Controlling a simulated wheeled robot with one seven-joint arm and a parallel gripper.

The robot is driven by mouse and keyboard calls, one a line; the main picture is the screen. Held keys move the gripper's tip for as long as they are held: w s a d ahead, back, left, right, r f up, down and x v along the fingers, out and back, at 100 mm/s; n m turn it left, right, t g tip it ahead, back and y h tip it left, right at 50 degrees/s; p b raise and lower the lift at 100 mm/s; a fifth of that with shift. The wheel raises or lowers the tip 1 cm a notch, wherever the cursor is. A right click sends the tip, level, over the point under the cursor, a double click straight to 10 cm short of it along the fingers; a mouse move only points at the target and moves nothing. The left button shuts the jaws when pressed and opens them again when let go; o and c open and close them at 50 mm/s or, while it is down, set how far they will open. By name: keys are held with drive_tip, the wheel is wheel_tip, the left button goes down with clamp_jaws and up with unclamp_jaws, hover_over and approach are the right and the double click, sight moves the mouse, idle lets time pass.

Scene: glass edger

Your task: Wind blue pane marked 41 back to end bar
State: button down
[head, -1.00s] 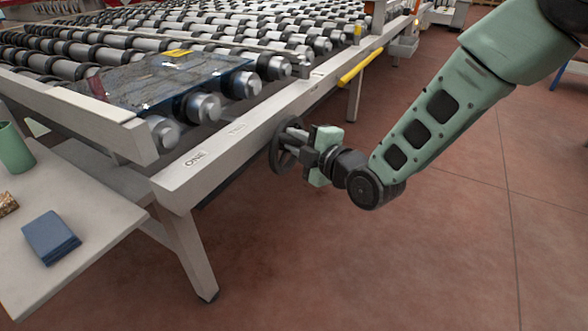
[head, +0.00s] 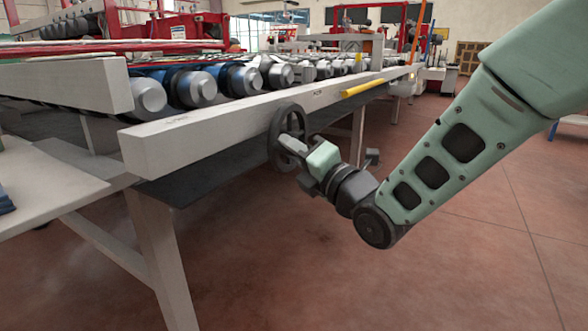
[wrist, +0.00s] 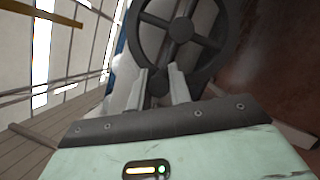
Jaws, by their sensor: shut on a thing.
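The dark handwheel (head: 286,130) sits on the side of the pale roller-table rail. My gripper (head: 297,152) is shut on a part of it at its lower right. In the wrist view my gripper's fingers (wrist: 160,84) close at the wheel's rim, below the spoked handwheel (wrist: 180,25); the exact gripped part is unclear. The head view is now low, so the blue pane's face and its mark are hidden; only thin blue streaks show above the rollers (head: 195,88). A pale end bar (head: 70,90) crosses the table's near end.
The pale side rail (head: 215,122) runs away from me, with a yellow bar (head: 362,87) along it. A table leg (head: 160,260) stands at the front left. A side table (head: 45,175) is at left. Open red floor (head: 300,270) lies below and right.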

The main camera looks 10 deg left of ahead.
drive_tip(key=shift+f+n+y+b, duration=0.3)
drive_tip(key=shift+f+n+b, duration=0.35)
drive_tip(key=shift+b, duration=0.25)
drive_tip(key=shift+r+n, duration=0.15)
drive_tip(key=shift+n, duration=0.1)
drive_tip(key=c, duration=1.3)
unclamp_jaws()
drive_tip(key=shift+d, duration=0.1)
drive_tip(key=b+v, duration=0.1)
drive_tip(key=v, duration=1.6)
drive_tip(key=shift+s+d, duration=0.1)
